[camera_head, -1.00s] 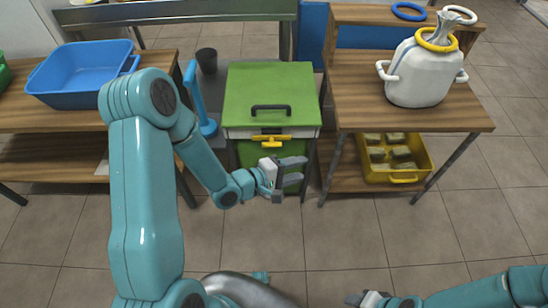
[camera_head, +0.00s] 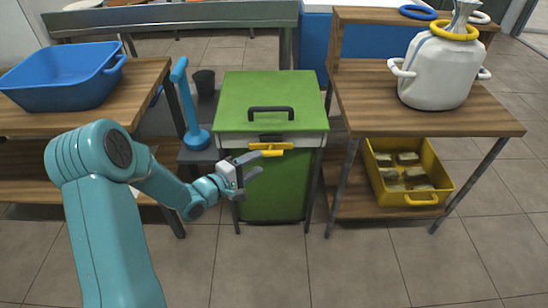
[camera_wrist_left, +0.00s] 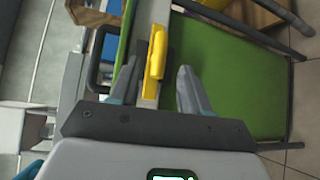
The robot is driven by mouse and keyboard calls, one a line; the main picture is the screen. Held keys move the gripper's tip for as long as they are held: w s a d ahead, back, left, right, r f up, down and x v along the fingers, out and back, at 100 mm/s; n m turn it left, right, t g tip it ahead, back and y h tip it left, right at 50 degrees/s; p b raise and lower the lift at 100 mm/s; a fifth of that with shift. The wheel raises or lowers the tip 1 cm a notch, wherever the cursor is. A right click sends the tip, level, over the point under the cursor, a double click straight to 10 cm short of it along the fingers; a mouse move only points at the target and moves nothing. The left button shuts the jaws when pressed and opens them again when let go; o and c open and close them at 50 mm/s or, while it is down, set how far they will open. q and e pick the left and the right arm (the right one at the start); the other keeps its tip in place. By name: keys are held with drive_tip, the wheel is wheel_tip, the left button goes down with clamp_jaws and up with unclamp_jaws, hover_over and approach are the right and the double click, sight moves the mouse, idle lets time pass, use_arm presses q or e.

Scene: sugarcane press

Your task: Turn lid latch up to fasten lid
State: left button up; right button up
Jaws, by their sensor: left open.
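The yellow lid latch (camera_head: 270,149) lies roughly level across the front of the green press box (camera_head: 275,185), just below the green lid (camera_head: 268,92) with its black handle (camera_head: 271,111). The lid is down. My left gripper (camera_head: 259,163) is open in front of the box, at the left part of the latch. In the left wrist view, the yellow latch (camera_wrist_left: 155,54) shows between the two spread fingers of the left gripper (camera_wrist_left: 157,72), with a gap on either side. Whether a finger touches it, I cannot tell. My right gripper is out of view.
A blue lever (camera_head: 188,105) stands left of the box. A wooden table with a blue tub (camera_head: 62,80) is further left. A right-hand wooden shelf holds a white sack-like container (camera_head: 436,72) and a yellow crate (camera_head: 408,198). Floor in front is clear.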

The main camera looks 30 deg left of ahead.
sight(271, 155)
use_arm(q)
drive_tip(key=shift+b+x, duration=0.95)
drive_tip(key=shift+x, duration=3.25)
clamp_jaws()
